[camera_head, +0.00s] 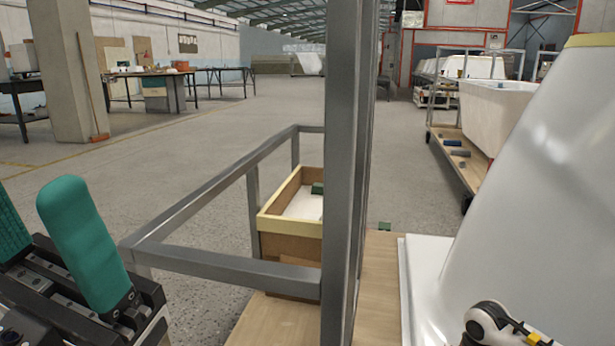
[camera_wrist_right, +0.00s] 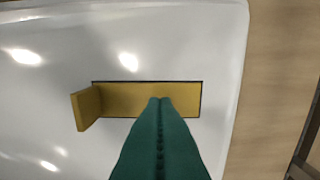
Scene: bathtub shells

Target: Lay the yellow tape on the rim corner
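In the right wrist view, a yellow tape piece (camera_wrist_right: 150,97) lies on the glossy white shell (camera_wrist_right: 205,45). Its long part lies within a dark rectangular outline. A short leg at its left end sticks out past the outline at an angle. My right gripper (camera_wrist_right: 160,100) has its teal fingers together, with a seam between them. Their tips overlap the lower edge of the long part; whether they touch it I cannot tell. In the head view, my left gripper (camera_head: 45,215) is at lower left, its teal fingers apart and empty. My right gripper's fingers are out of that view.
A grey metal frame (camera_head: 343,150) stands upright in the middle of the head view. A wooden box (camera_head: 290,245) with a green item sits behind its rail. The large white shell (camera_head: 545,190) fills the right side, with a yellowish band (camera_head: 592,40) on top. Open floor lies behind.

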